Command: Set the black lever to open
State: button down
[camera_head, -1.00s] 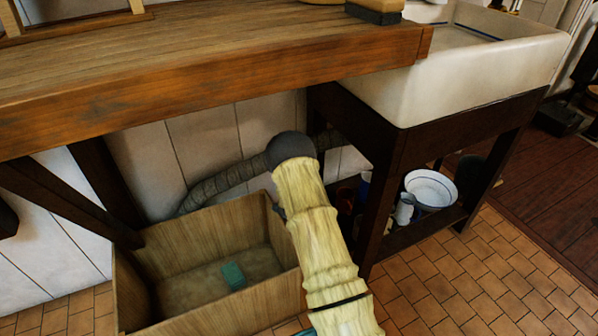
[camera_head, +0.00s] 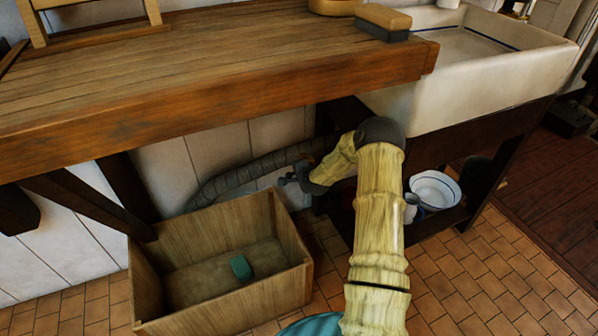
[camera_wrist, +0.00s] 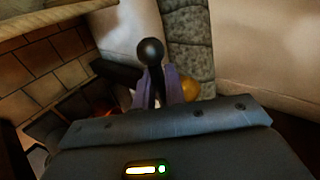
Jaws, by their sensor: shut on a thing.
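The black lever (camera_wrist: 152,52) shows in the wrist view as a dark stem with a round ball knob, rising between my fingers. My gripper (camera_wrist: 156,80) is shut on the lever, with one finger on each side of its stem below the knob. In the head view my gripper (camera_head: 288,179) is under the counter beside a grey wrapped pipe. The lever cannot be told apart from it there. A brass-coloured part (camera_wrist: 190,89) shows beside the right finger, and the lever's base is hidden.
The wrapped pipe (camera_head: 245,172) runs along the wall behind my gripper. A wooden crate (camera_head: 222,306) with a teal block (camera_head: 241,267) stands below left. The wooden counter (camera_head: 220,95) overhangs, and the white sink (camera_head: 470,85) is at right above a shelf with a bowl (camera_head: 435,189).

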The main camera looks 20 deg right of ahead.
jog(key=shift+r, duration=0.1)
dwell(0.3)
jog(key=c, duration=1.5)
grip_release()
jog(key=shift+c, duration=0.2)
jog(key=shift+s+r, duration=0.1)
jog(key=shift+s+r, duration=0.1)
jog(key=shift+r, duration=0.05)
jog(key=p+v, duration=0.4)
jog(key=v, duration=1.2)
jog(key=shift+s+d+r+p, duration=0.25)
jog(key=shift+s+p, duration=0.05)
jog(key=shift+s, duration=0.05)
